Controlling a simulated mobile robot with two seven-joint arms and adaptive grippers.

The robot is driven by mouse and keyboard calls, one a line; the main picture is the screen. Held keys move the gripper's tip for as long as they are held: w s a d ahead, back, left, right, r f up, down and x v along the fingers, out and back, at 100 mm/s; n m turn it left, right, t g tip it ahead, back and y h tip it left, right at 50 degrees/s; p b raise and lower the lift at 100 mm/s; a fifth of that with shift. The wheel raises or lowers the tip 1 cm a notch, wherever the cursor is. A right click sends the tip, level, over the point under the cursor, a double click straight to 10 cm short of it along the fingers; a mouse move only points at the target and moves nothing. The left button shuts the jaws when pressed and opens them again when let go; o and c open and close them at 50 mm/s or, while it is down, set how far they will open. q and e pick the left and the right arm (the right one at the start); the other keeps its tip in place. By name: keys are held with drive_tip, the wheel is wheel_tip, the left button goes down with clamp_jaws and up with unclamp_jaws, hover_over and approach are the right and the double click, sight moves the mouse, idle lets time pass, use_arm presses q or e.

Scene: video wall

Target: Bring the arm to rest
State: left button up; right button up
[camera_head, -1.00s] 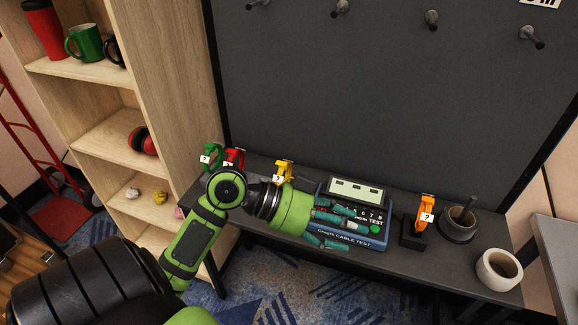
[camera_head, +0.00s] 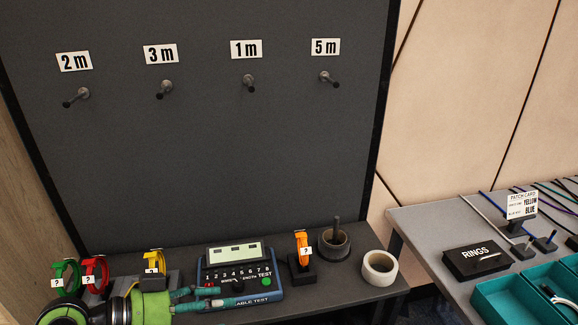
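My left arm comes in at the bottom left, green and black, low in front of the shelf. My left gripper (camera_head: 196,298), with teal fingers, is at the front left of the blue cable tester (camera_head: 242,297). I cannot tell whether its fingers touch the tester or whether they are open or shut. My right arm and gripper are not in view.
Green (camera_head: 66,277), red (camera_head: 95,274), yellow (camera_head: 154,265) and orange (camera_head: 304,249) tagged loops stand on the dark shelf. Pegs stick out above. A grey table (camera_head: 430,229) holds teal trays (camera_head: 510,299).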

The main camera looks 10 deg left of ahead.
use_arm(q)
drive_tip(key=s+a+f+n+g+y, duration=0.1)
drive_tip(key=s+f+n+g+y, duration=0.1)
drive_tip(key=s+f+n+y, duration=0.65)
drive_tip(key=s+f+g+y, duration=0.2)
drive_tip(key=s+f, duration=0.3)
drive_tip(key=f, duration=0.8)
wheel_tip(320, 180, down, 21)
drive_tip(key=s+g, duration=0.1)
drive_tip(key=s, duration=0.1)
drive_tip(key=s+a+f+g, duration=0.1)
drive_tip(key=s+a+f, duration=0.2)
drive_tip(key=s+f, duration=1.2)
drive_tip(key=shift+s+g, duration=0.4)
drive_tip(key=shift+s, duration=0.05)
drive_tip(key=shift+a+f, duration=0.1)
